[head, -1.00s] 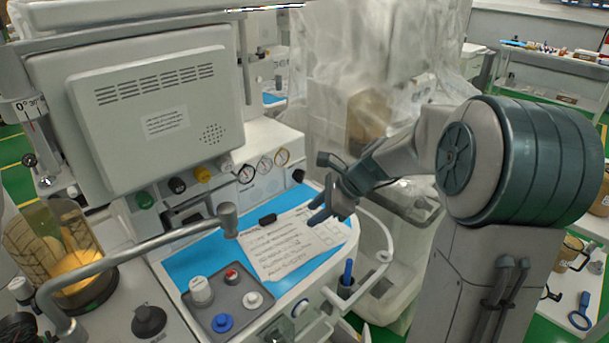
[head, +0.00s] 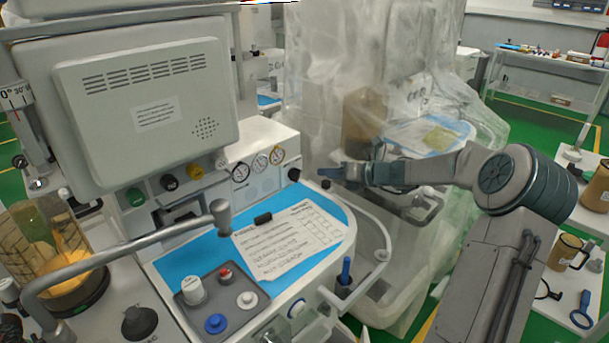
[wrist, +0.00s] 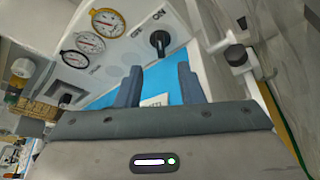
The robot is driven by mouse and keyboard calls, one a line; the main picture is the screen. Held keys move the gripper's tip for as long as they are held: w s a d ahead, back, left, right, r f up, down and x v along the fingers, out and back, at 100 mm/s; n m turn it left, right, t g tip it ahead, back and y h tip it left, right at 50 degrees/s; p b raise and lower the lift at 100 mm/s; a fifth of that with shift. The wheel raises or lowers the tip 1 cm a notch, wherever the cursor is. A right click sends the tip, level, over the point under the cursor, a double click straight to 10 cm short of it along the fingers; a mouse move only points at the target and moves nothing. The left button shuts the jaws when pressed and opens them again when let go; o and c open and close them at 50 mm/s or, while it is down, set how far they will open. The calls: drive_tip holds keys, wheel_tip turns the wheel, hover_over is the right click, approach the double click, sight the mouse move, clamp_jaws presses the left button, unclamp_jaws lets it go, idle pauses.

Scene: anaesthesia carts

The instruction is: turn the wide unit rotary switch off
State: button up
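The rotary switch (wrist: 160,42) is a black knob on the white panel of the wide unit, with OFF and ON printed beside it. Its black handle lies nearer the ON–OFF lettering's lower left in the wrist view; I cannot tell its exact setting. In the head view the switch (head: 294,174) is a small dark knob at the panel's right end. My gripper (wrist: 158,82) is open and empty, its two blue-grey fingers apart and pointing toward the switch, not touching it. In the head view my gripper (head: 322,175) is just right of the switch.
Three round gauges (head: 260,165) sit left of the switch. Below is a blue worktop (head: 190,258) with a printed sheet (head: 290,240) and a grey block of buttons (head: 222,305). A curved rail (head: 375,235) edges the unit. Translucent plastic sheeting (head: 330,70) hangs behind my gripper.

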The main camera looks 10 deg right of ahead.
sight(300, 173)
drive_tip(key=x, duration=0.9)
drive_tip(key=shift+f, duration=0.1)
clamp_jaws()
